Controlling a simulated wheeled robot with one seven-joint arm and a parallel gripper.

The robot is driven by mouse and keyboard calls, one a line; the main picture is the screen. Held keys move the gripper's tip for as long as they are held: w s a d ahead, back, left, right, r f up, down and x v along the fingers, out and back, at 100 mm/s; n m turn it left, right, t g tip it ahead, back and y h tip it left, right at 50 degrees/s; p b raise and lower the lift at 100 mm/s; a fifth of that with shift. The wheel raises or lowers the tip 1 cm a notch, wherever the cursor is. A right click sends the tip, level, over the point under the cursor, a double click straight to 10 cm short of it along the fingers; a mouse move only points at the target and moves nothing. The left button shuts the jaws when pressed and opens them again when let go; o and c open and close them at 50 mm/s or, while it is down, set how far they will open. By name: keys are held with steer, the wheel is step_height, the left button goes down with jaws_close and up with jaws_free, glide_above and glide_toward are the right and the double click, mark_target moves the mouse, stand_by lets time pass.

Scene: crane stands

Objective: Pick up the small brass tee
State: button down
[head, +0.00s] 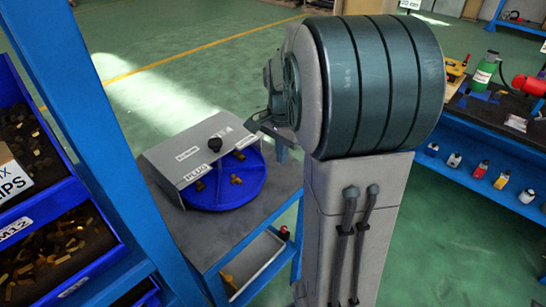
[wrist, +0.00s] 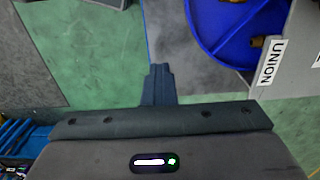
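In the wrist view, part of the blue tray (wrist: 206,42) shows at the top right, with a brass piece (wrist: 257,42) beside a "UNION" label. My gripper (wrist: 158,68) shows its fingers together at the middle of the hand, with nothing between them. It is apart from the fittings. In the head view my arm hides most of it.
The tray stands on a grey-topped blue bench (head: 205,240). Blue bins of brass parts (head: 60,245) and a blue post (head: 90,110) stand at left. Another bench (head: 480,115) is at right.

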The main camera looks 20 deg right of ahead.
steer(key=shift+c, duration=2.2)
jaws_free()
